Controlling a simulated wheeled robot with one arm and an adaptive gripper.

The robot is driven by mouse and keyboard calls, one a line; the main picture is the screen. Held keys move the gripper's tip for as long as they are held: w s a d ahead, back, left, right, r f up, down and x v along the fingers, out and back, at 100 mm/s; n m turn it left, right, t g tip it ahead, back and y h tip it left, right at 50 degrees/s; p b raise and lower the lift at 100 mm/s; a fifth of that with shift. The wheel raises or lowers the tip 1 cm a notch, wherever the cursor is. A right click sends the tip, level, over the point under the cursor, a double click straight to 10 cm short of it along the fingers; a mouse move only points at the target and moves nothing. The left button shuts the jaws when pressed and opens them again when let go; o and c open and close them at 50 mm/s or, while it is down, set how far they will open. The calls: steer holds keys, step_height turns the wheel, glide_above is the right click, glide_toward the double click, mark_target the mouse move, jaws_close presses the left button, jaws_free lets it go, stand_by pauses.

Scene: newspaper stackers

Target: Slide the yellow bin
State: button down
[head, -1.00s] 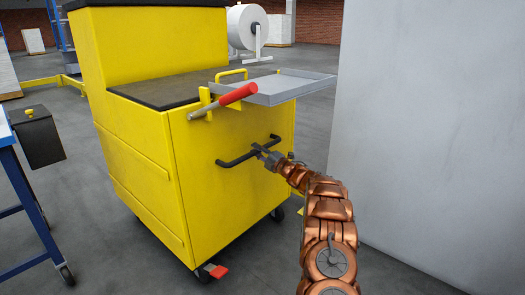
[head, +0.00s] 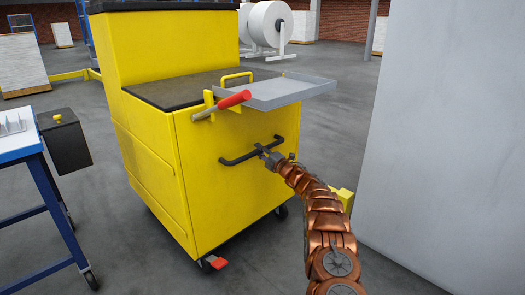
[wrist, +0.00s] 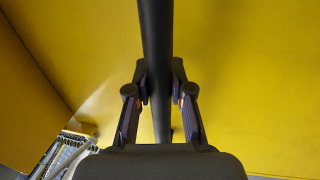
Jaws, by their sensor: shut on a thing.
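The yellow bin (head: 215,160) is a tall wheeled cabinet with a black top, standing on the grey floor in the middle of the head view. A black bar handle (head: 238,159) runs across its near face. My gripper (head: 268,154) is shut on this handle near its right part. In the wrist view the gripper (wrist: 159,85) has a finger on each side of the dark handle bar (wrist: 156,30), with the yellow face behind it. A caster with a red pedal (head: 214,262) shows at the bin's near bottom corner.
A grey tray (head: 290,92) and a red-handled tool (head: 235,99) stick out above the handle. A large pale grey wall or panel (head: 450,150) stands close on the right. A blue-legged table (head: 22,150) stands at the left. Open floor lies between table and bin.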

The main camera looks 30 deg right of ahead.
steer(key=shift+w+a+f, duration=0.1)
steer(key=shift+a+f, duration=0.15)
steer(key=c, duration=1.2)
jaws_free()
steer(key=shift+o, duration=0.9)
steer(key=shift+d+r, duration=0.15)
steer(key=shift+s+d, duration=0.4)
steer(key=shift+s, duration=0.35)
steer(key=v, duration=1)
steer(key=shift+s+a+f, duration=0.15)
steer(key=shift+s+f, duration=0.05)
